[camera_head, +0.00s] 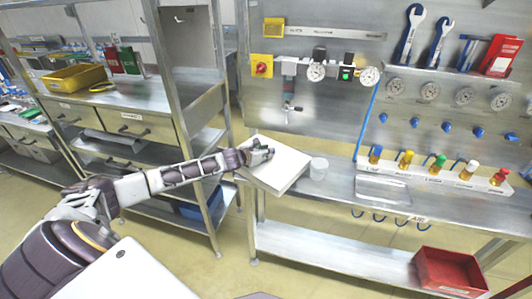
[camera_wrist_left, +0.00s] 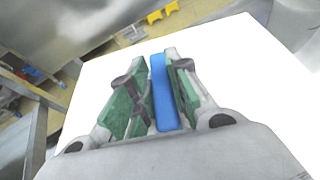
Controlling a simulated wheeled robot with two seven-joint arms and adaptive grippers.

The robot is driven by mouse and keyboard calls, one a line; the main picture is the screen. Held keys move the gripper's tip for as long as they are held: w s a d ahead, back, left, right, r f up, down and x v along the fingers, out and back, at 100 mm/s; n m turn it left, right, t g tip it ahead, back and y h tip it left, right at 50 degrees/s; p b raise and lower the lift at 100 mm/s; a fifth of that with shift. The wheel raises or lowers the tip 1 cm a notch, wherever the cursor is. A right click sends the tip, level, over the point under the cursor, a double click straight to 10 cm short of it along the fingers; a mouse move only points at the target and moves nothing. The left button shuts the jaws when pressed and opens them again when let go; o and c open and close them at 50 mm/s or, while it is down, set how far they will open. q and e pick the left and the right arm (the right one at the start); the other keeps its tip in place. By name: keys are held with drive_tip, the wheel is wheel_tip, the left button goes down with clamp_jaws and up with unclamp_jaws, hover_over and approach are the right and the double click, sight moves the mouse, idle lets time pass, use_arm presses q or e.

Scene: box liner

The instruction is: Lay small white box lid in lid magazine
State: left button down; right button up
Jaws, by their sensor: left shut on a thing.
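My left gripper (camera_head: 268,151) reaches in from the left to the white box lid (camera_head: 285,170) at the near left end of the steel bench. In the left wrist view its green-padded fingers (camera_wrist_left: 162,90) are shut on a narrow blue strip (camera_wrist_left: 160,100). The strip stands against the broad white face of the lid (camera_wrist_left: 237,77), which fills much of that view. The gripper hides part of the lid's upper edge. I cannot tell whether the lid touches the bench or what lies under it. I cannot make out the lid magazine for sure. My right gripper is not in view.
A shallow clear or metal tray (camera_head: 382,190) lies further right on the bench (camera_head: 330,205). A rack with coloured knobs (camera_head: 437,172) runs behind. A red bin (camera_head: 450,271) is on the lower shelf. A metal post (camera_head: 200,200) stands left.

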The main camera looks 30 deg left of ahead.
use_arm(q)
drive_tip(key=shift+w+f, duration=0.1)
drive_tip(key=shift+f, duration=0.1)
idle(0.3)
drive_tip(key=c, duration=1.3)
unclamp_jaws()
drive_tip(key=shift+r, duration=0.1)
wheel_tip(320, 180, up, 3)
hover_over(250, 170)
drive_tip(key=w, duration=0.3)
drive_tip(key=shift+w+d+b, duration=0.15)
drive_tip(key=shift+d+b, duration=0.05)
drive_tip(key=shift+b, duration=0.25)
drive_tip(key=shift+s+r, duration=0.15)
drive_tip(key=shift+s, duration=0.5)
drive_tip(key=shift+s+r, duration=0.2)
drive_tip(key=shift+s, duration=0.2)
drive_tip(key=shift+s+a+r+p, duration=0.15)
drive_tip(key=shift+s+p, duration=0.15)
drive_tip(key=shift+s, duration=0.15)
